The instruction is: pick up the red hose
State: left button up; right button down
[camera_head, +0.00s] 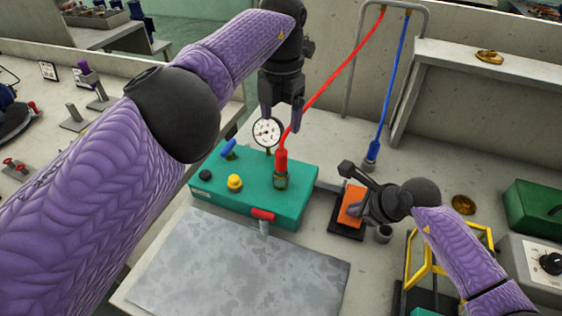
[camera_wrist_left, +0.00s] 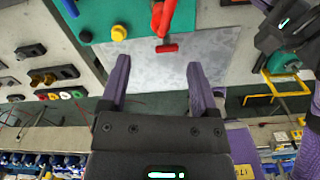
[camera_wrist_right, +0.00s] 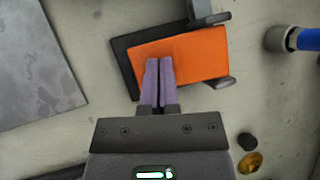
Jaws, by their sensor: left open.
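The red hose (camera_head: 335,83) hangs from a metal frame and runs down to a red end fitting (camera_head: 281,160) on the green box (camera_head: 235,200). In the left wrist view, the red hose end (camera_wrist_left: 164,15) shows at the top, beyond the fingertips. My left gripper (camera_head: 282,112) is open and empty, pointing down above the fitting, close beside the hose. My right gripper (camera_wrist_right: 157,62) has its fingers together over the edge of an orange block (camera_wrist_right: 190,55); I see nothing between them.
A blue hose (camera_head: 393,85) hangs from the same metal frame (camera_head: 348,85). A pressure gauge (camera_head: 267,131), a yellow knob (camera_head: 235,182) and a red-handled valve (camera_head: 263,214) are at the green box. A bare grey plate (camera_head: 235,270) lies in front. A yellow frame (camera_head: 410,262) stands at right.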

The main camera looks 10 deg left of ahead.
aim_at(281, 151)
pick_arm(q)
notch_tip(281, 151, down, 9)
jog(key=shift+f, duration=0.2)
grip_shut()
dwell(0.3)
